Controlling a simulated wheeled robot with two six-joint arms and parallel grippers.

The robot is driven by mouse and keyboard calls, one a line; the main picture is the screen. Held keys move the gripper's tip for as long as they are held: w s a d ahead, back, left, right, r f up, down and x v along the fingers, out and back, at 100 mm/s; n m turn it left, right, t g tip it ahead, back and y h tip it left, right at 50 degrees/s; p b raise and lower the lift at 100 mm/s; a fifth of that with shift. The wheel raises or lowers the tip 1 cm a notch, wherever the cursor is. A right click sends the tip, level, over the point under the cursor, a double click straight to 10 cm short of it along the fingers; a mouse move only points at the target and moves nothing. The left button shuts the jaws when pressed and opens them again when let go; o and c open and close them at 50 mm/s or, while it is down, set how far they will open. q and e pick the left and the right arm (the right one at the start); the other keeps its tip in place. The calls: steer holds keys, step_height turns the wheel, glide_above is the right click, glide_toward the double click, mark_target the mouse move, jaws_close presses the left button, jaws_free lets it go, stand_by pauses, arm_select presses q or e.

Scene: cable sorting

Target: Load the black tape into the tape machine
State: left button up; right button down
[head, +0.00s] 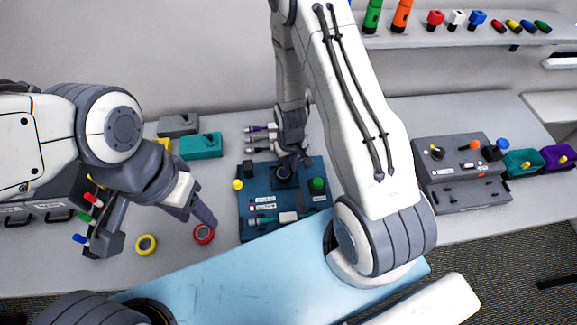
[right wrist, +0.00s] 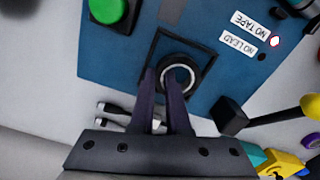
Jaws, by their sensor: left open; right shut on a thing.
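The tape machine is a blue panel (head: 262,222) on the table, with a green button, a yellow knob and small labels. My right gripper (head: 290,160) is over its upper middle. In the right wrist view, my right gripper (right wrist: 166,78) is shut on the black tape (right wrist: 196,66), a dark ring with a pale centre. The tape is at the square black holder (right wrist: 203,45) on the panel; whether it is fully seated is unclear. A small red light glows beside the "NO TAPE" label (right wrist: 257,25). My left gripper (head: 196,214) is open and empty, left of the machine.
A red tape ring (head: 204,233) lies just below my left gripper, with a yellow ring (head: 146,244) to its left. Plugs (head: 260,139) lie behind the machine, near a teal box (head: 201,146). A grey machine (head: 461,172) and coloured bins (head: 522,162) stand at the right.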

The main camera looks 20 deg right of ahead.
steer(key=shift+f, duration=0.2)
steer(key=c, duration=0.9)
jaws_free()
steer(key=shift+r, duration=0.1)
steer(key=shift+r+p, duration=0.75)
steer(key=shift+r, duration=0.05)
steer(key=shift+r+b, duration=0.35)
step_height(320, 180, up, 10)
steer(key=r+b, duration=0.1)
steer(key=b, duration=0.1)
steer(key=s+a+r+n, duration=0.3)
steer(key=s+a+r, duration=0.2)
steer(key=a+r, duration=0.3)
steer(key=s+a+r+n, duration=0.2)
steer(key=s+a+r, duration=0.1)
steer(key=s, duration=0.3)
steer(key=s+a+r+n+y, duration=0.1)
steer(key=s+a+r+n, duration=0.1)
steer(key=s+a, duration=0.2)
steer(key=s, duration=0.3)
steer(key=shift+s+r, duration=0.15)
steer(key=shift+r, duration=0.25)
